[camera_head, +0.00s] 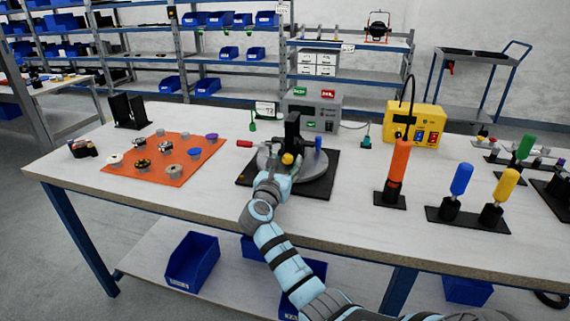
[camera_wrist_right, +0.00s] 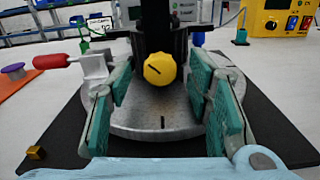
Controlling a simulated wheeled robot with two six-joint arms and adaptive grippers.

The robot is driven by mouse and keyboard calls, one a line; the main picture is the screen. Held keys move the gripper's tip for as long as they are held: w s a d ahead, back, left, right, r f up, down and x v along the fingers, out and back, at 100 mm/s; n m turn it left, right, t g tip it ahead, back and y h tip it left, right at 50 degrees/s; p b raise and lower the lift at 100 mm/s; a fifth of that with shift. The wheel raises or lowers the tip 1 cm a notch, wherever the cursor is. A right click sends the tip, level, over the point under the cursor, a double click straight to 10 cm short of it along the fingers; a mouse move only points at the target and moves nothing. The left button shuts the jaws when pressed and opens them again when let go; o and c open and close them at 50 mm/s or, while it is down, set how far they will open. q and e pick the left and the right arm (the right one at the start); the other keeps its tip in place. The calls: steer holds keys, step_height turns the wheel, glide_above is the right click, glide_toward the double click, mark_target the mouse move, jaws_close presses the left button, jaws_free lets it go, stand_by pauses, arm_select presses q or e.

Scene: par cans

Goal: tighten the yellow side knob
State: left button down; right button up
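The yellow side knob (camera_wrist_right: 160,69) sits at the front of a black upright part on a round grey metal base, with a dark line on its face. It also shows in the head view (camera_head: 288,158). My right gripper (camera_wrist_right: 164,105) is open, its two green-padded fingers left and right of the knob and apart from it. In the head view my right gripper (camera_head: 272,178) reaches to the front of the fixture. The round base (camera_wrist_right: 150,132) rests on a black mat (camera_head: 318,186). My left gripper is in neither view.
A red-handled lever (camera_wrist_right: 52,61) sticks out to the left of the fixture. An orange mat (camera_head: 190,168) with several knobs lies at left. A grey box (camera_head: 312,108) and a yellow box (camera_head: 415,124) stand behind. Orange, blue and yellow-handled tools stand at right.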

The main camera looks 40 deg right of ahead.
steer(key=v, duration=1.2)
steer(key=shift+r, duration=0.1)
